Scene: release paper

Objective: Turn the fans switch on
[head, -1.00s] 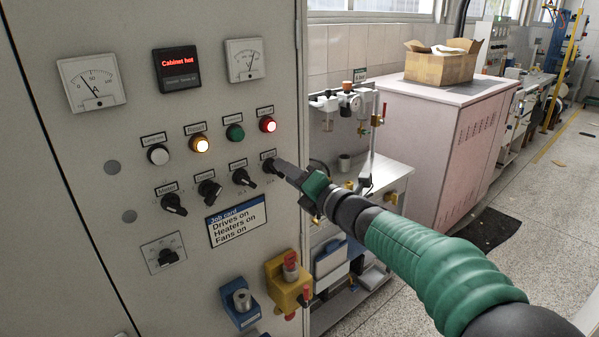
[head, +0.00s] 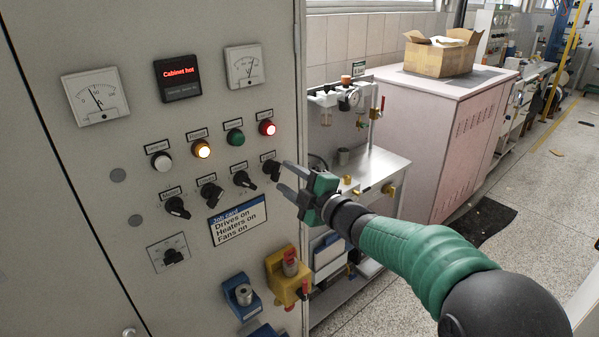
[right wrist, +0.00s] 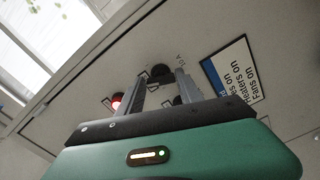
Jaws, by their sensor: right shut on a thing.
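A grey cabinet panel (head: 85,165) fills the left of the head view. A row of black rotary switches sits under its lamps. The rightmost switch (head: 271,169) lies at the tips of my right gripper (head: 281,174). Its small label is too blurred to read. In the right wrist view the two fingers (right wrist: 160,78) stand either side of a dark round knob (right wrist: 161,73). The gripper is shut on this switch, with its two fingers visibly spaced. A job card (head: 237,219) reads "Drives on, Heaters on, Fans on". My left gripper is not in view.
A display (head: 178,77) reads "Cabinet hot". An amber lamp (head: 201,149) and a red lamp (head: 267,128) glow. A yellow block (head: 288,270) and a blue block (head: 240,300) jut out below. A metal bench (head: 375,170) stands right of the panel.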

